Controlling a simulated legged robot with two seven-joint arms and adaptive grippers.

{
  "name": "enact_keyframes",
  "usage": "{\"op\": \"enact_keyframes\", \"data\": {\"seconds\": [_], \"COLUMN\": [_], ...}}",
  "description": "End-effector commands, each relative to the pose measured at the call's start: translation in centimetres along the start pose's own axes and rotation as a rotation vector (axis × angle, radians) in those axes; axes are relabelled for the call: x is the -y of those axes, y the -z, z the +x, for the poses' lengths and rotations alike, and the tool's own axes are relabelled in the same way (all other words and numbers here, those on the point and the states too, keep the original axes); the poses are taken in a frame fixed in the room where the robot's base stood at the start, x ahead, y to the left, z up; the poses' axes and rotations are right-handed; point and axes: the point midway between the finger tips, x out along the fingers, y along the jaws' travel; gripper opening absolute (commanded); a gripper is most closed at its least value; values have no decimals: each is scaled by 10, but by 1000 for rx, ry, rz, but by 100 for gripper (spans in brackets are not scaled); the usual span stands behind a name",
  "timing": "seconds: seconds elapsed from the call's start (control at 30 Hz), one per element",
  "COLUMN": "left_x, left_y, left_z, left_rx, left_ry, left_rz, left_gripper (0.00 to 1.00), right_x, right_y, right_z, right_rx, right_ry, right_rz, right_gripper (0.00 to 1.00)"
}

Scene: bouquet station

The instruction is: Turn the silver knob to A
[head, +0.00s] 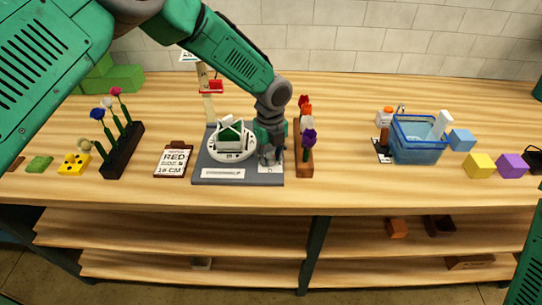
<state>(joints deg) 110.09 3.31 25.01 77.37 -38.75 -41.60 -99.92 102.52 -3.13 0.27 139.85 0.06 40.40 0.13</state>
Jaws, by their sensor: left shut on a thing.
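A grey station base (210,176) stands on the table with a round white dish (216,153) holding a green and white piece, and a label strip on its front. My left gripper (268,158) points down at the base's right side, over a small white plate (276,169). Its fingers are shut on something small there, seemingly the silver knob. The gripper hides most of the knob, so its pointing direction and the letter marks cannot be read. My right gripper is not in view.
A clipboard (173,160) reading "RED" and "16 CM" lies left of the base. A dark flower rack (123,152) stands further left, a brown flower rack (304,168) close right of my gripper. A blue basket (417,151) and blocks are further right. Table between is clear.

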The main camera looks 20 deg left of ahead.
Motion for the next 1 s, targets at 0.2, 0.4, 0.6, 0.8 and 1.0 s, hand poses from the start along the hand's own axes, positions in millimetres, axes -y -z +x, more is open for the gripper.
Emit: {"op": "enact_keyframes", "data": {"seconds": [0.2, 0.4, 0.6, 0.8, 1.0], "left_x": [4, 4, 4, 4, 2], "left_y": [-4, -4, -4, -4, -2], "left_z": [-4, -4, -4, -4, -2], "left_rx": [9, 10, 10, 9, 5], "left_ry": [12, 12, 12, 11, 6], "left_rz": [61, 78, 78, 78, 78], "left_gripper": [0, 0, 0, 48, 48], "right_x": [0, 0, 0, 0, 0], "right_y": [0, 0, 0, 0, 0], "right_z": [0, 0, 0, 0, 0], "right_rx": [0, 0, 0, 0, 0], "right_ry": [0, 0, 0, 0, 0], "right_rz": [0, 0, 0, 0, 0], "right_gripper": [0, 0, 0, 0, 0]}}
